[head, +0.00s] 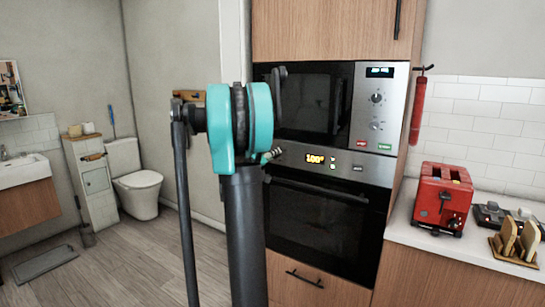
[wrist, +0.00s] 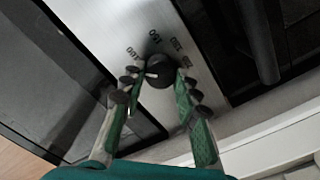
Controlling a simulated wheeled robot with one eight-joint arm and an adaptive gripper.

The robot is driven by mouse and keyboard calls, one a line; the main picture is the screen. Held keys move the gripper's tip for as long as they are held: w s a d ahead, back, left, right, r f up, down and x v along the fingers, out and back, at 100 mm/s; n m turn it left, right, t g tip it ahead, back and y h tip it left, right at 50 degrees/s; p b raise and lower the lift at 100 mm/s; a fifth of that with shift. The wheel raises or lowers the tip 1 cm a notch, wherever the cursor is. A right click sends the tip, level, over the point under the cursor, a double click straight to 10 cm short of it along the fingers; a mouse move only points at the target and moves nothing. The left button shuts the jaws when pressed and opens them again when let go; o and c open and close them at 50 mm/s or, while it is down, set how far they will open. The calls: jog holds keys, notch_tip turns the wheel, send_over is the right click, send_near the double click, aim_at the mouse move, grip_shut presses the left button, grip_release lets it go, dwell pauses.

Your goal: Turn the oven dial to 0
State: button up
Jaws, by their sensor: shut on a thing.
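The oven dial (wrist: 160,68) is a round black knob with a white mark, set in the oven's silver control strip. In the wrist view my gripper (wrist: 159,76) has one green-padded finger on each side of it, closed around it. The white mark sits on the dial's left side in that view. In the head view the oven (head: 320,215) has a lit orange display (head: 315,158) that seems to read about 100. My arm hides the dial there, and only a bit of my gripper (head: 272,155) shows.
A microwave (head: 315,100) is built in directly above the oven, with its own knobs at right. A wooden drawer (head: 310,283) is below the oven. A red toaster (head: 442,198) stands on the counter at right. Open floor (head: 140,250) lies to the left.

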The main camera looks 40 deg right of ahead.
jog(key=n, duration=0.4)
jog(key=shift+n, duration=0.3)
jog(key=n, duration=0.4)
jog(key=shift+w+f+n, duration=0.1)
jog(key=shift+n, duration=0.3)
jog(key=shift+a, duration=0.1)
jog(key=o, duration=1.2)
jog(key=shift+c, duration=0.2)
jog(key=v, duration=1.2)
jog(key=shift+f, duration=0.1)
